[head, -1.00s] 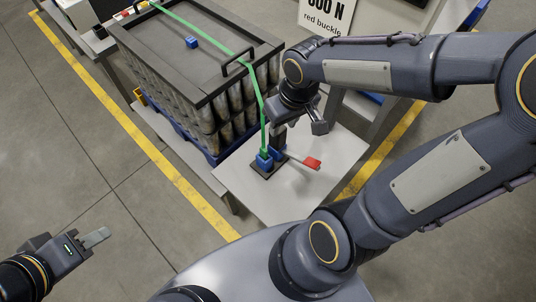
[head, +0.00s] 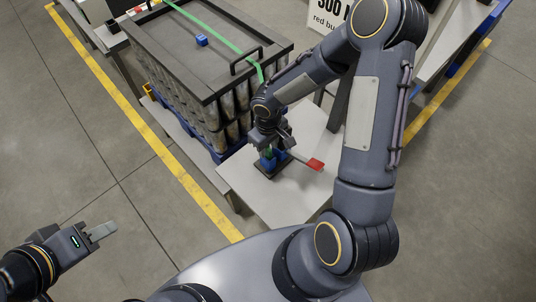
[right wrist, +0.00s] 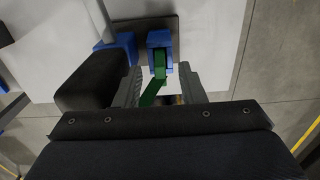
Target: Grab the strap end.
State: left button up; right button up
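The green strap (head: 215,27) runs over the dark lid of the can stack and down its near side, partly hidden by my right arm. In the right wrist view its lower part (right wrist: 158,75) meets a blue block (right wrist: 159,40) on a dark base plate. My right gripper (right wrist: 159,84) is open, with one finger on each side of the strap, and a gap shows on both sides. In the head view my right gripper (head: 271,147) is just above the blue tool (head: 268,162).
The tool has a lever with a red grip (head: 315,164) and stands on a white table (head: 285,205). The can stack (head: 205,100) has raised black handles and a small blue block (head: 201,40) on its lid. Open floor lies left.

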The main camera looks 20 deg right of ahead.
jog(key=shift+f, duration=0.75)
grip_shut()
jog(key=shift+r, duration=0.2)
